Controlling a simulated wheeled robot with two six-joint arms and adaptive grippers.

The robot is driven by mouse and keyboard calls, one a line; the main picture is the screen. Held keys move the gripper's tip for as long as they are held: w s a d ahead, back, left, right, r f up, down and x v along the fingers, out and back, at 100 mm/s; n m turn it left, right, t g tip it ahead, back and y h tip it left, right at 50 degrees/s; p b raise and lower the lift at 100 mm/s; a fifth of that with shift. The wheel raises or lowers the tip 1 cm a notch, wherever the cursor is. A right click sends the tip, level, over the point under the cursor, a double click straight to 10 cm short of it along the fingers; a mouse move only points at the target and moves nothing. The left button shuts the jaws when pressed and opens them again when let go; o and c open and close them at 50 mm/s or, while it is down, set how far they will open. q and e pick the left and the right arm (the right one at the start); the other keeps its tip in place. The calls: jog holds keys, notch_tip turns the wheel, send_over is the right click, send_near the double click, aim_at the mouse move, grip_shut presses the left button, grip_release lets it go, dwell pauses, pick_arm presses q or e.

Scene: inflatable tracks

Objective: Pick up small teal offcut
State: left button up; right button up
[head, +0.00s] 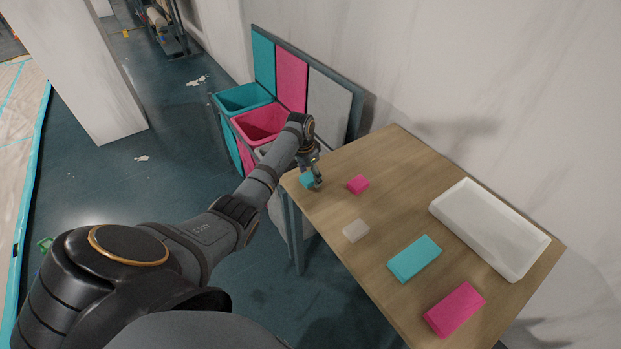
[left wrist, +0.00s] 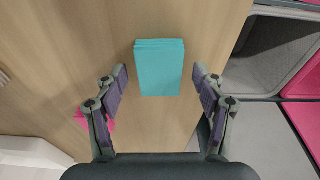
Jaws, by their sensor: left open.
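The small teal offcut (head: 307,181) lies on the wooden table (head: 395,150) near its far left corner. In the left wrist view the teal offcut (left wrist: 159,67) is a teal block ahead of the fingertips and centred between them. My left gripper (head: 314,180) is at the offcut and partly covers it in the head view. In the left wrist view the left gripper (left wrist: 159,78) is open, with a finger on each side and a gap between each finger and the block. My right gripper is not in view.
A small pink block (head: 358,185) lies just right of the gripper. A small white block (head: 356,231), a larger teal block (head: 414,259), a larger pink block (head: 455,310) and a white tray (head: 489,228) share the table. Teal (head: 243,98) and pink (head: 262,124) bins stand beyond the table's left end.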

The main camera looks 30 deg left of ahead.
pick_arm(q)
jog(key=shift+r, duration=0.1)
jog(key=c, duration=1)
jog(key=shift+c, duration=0.2)
